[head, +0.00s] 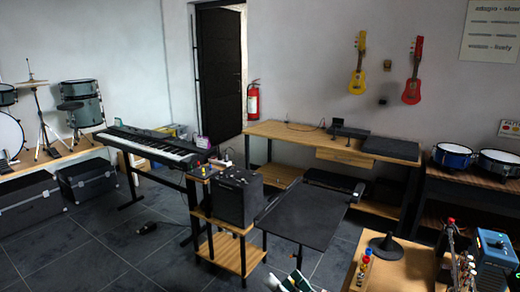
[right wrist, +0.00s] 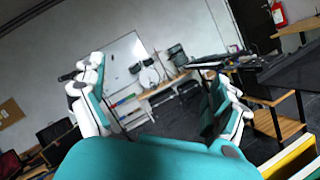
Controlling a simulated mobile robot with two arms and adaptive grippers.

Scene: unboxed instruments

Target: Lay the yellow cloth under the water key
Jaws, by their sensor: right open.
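I cannot make out the yellow cloth or the water key in either view. My right gripper (head: 290,283) shows only in part at the bottom edge of the head view, below the black flat-topped stand. In the right wrist view my right gripper (right wrist: 160,88) has its two white and teal fingers wide apart, with nothing between them. My left gripper is not in view.
A wooden table (head: 385,262) at the lower right holds a black stand (head: 386,247), small bottles and a blue device (head: 493,252). The black flat-topped stand (head: 305,215) and an amplifier (head: 237,197) on a wooden shelf stand ahead.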

